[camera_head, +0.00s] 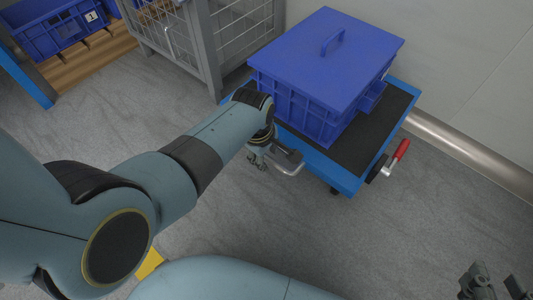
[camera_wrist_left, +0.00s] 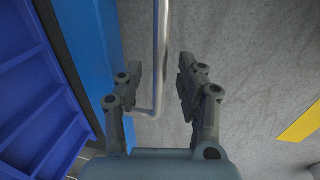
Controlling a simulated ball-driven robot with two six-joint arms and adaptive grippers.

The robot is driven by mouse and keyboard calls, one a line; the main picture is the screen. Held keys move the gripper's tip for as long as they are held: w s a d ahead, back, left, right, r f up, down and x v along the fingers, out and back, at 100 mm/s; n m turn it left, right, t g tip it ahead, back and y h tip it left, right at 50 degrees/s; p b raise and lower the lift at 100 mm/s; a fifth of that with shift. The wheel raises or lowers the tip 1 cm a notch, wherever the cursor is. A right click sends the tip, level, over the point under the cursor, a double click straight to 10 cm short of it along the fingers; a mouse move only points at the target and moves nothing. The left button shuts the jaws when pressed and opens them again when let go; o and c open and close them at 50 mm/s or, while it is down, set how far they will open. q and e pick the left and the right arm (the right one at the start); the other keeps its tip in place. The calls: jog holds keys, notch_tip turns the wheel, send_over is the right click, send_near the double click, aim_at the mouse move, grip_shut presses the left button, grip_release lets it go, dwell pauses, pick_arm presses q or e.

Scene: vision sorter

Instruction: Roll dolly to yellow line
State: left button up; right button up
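The dolly (camera_head: 356,150) has a blue frame and a dark top and stands on the grey floor with a lidded blue crate (camera_head: 318,70) on it. Its grey metal handle (camera_head: 287,168) sticks out at the near side. My left gripper (camera_head: 258,160) is at this handle. In the left wrist view its fingers (camera_wrist_left: 160,75) are open, and the handle bar (camera_wrist_left: 161,30) runs through the gap between them; I cannot tell if they touch it. The yellow line (camera_head: 149,262) is partly hidden by my left arm and also shows in the left wrist view (camera_wrist_left: 302,122). My right gripper (camera_head: 496,284) is open and empty at bottom right.
A wire-mesh cage (camera_head: 211,45) stands close behind the dolly's left side. A wooden shelf (camera_head: 92,55) with blue crates (camera_head: 55,35) is at top left. A wall with a metal rail (camera_head: 465,150) is at right. A red-gripped lever (camera_head: 401,152) sits at the dolly's right corner. The near floor is clear.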

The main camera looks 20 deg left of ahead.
pick_arm(q)
grip_shut()
dwell(0.5)
